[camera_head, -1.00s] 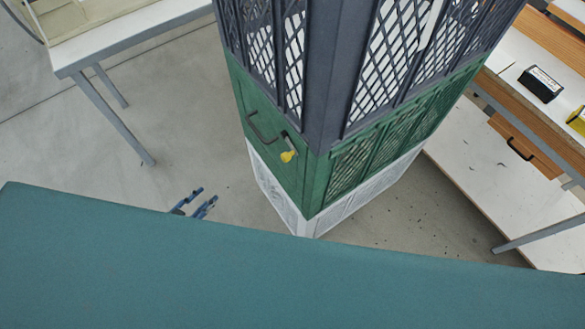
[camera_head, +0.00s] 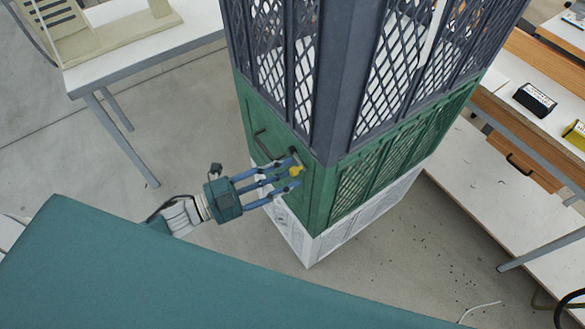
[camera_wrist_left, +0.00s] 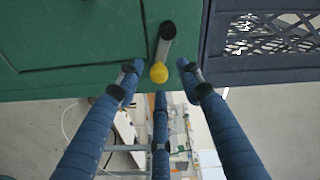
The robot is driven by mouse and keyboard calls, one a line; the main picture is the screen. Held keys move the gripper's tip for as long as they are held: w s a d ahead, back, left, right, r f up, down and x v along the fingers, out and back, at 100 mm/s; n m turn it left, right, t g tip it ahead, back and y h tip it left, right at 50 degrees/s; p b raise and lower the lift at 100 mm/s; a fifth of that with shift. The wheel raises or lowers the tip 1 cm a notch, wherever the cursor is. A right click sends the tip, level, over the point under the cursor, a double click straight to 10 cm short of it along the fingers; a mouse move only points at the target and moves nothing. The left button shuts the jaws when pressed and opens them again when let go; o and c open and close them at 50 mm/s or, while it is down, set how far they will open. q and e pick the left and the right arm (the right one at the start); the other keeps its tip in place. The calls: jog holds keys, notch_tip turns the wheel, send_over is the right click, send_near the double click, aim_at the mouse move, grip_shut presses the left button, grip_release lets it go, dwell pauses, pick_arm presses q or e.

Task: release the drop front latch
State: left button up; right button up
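My right gripper is not in view.
A dark bar handle (camera_head: 262,143) is on the green panel beside the latch. A white table (camera_head: 150,38) stands at upper left and a wooden-fronted bench (camera_head: 530,110) at right. Bare floor (camera_head: 120,180) lies left of the cage.

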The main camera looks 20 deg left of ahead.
pick_arm(q)
jog(key=shift+x, duration=1.2)
grip_shut()
jog(key=shift+s+r+n+p, duration=0.1)
jog(key=shift+r+n+p, duration=0.4)
jog(key=shift+n, duration=0.4)
jog(key=shift+n+t, duration=0.3)
jog(key=shift+n, duration=0.3)
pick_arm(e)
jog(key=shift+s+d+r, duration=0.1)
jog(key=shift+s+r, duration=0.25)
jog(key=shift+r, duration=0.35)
pick_arm(q)
grip_release()
